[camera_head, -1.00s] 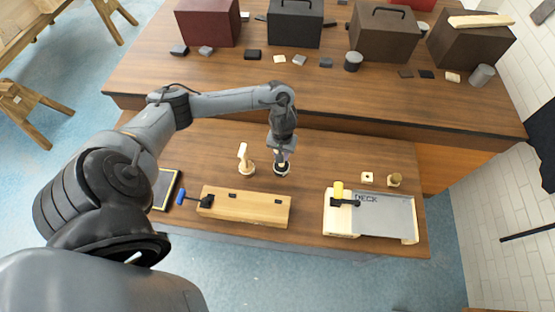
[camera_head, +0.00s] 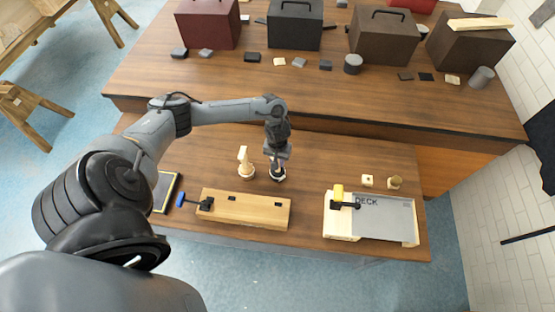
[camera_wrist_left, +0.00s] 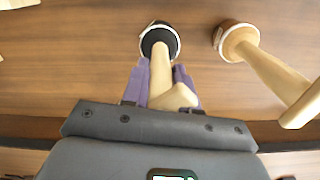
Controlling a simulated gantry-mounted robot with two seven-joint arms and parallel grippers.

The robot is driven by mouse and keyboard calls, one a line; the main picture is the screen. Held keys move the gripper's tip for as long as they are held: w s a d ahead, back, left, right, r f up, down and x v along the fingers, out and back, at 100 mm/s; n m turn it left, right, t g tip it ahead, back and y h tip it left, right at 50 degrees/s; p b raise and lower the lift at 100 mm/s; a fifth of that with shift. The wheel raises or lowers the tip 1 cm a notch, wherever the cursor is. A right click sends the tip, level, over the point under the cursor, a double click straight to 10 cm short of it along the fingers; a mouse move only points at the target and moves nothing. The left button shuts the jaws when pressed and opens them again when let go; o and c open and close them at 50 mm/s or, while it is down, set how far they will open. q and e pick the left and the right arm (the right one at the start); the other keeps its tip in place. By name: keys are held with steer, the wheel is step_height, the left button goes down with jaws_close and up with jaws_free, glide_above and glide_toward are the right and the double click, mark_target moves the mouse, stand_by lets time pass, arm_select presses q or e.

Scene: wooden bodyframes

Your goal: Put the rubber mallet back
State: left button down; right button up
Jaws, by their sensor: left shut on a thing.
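The mallet I take as the rubber one has a black round end (camera_wrist_left: 152,42) with a pale rim and a light wooden handle (camera_wrist_left: 160,70). My left gripper (camera_wrist_left: 160,85), with purple fingers, is shut on this handle. The black end points down towards the table; I cannot tell whether it touches. My right gripper is not in view.
A wooden block with a clamp (camera_head: 245,209) lies in front. A board marked DECK (camera_head: 385,220) with a yellow-handled clamp is at right. Small wooden pieces (camera_head: 367,180) stand behind it. The table between mallet and board is clear. Boxes (camera_head: 295,25) stand on the back table.

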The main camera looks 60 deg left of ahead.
arm_select(q)
steer(key=shift+f, duration=0.15)
steer(key=c, duration=0.9)
jaws_free()
steer(key=shift+o, duration=0.2)
